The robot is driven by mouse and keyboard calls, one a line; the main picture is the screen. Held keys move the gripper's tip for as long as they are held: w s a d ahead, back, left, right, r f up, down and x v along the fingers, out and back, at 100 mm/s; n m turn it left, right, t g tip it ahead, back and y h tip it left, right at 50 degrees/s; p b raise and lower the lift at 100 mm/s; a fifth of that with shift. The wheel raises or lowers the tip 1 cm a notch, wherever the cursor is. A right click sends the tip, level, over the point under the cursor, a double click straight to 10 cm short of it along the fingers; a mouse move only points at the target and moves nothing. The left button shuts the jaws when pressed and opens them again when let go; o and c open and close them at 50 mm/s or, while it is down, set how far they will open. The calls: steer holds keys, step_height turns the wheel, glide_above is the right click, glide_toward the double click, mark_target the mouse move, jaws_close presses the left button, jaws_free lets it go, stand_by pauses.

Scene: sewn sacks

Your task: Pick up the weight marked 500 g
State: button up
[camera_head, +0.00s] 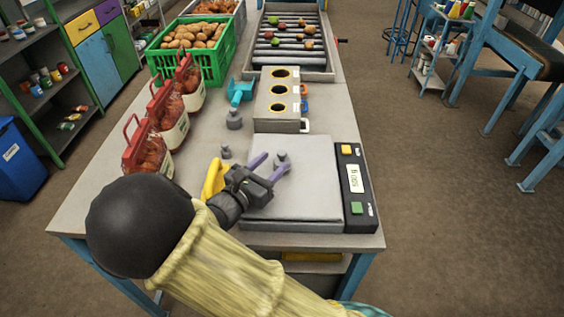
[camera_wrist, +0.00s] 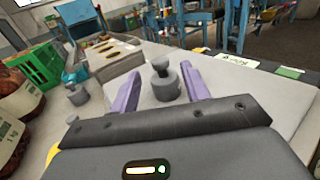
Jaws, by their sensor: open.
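A grey knobbed weight (camera_head: 282,158) stands upright on the pale plate of the scale (camera_head: 308,200). The same weight (camera_wrist: 165,82) shows between the purple fingers in the wrist view. My gripper (camera_head: 276,161) is open, with a finger on either side of the weight and a gap visible between them. I cannot tell whether either finger touches it. No mark is readable on the weight. The scale's display (camera_head: 354,178) shows a small reading that seems to be 500 g. A larger grey weight (camera_head: 234,120) and a smaller one (camera_head: 226,152) stand on the bench, left of the scale.
Behind the scale is a block with round yellow-rimmed holes (camera_head: 262,112), with a teal tool (camera_head: 240,91) beside it. Red net sacks (camera_head: 148,150) stand along the left edge. A green crate of potatoes (camera_head: 222,60) and a roller conveyor (camera_head: 264,62) are at the back.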

mark_target(279, 157)
steer(key=p+x, duration=0.1)
steer(key=x, duration=0.4)
steer(key=shift+w+d, duration=0.1)
stand_by(0.3)
steer(key=shift+c, duration=0.5)
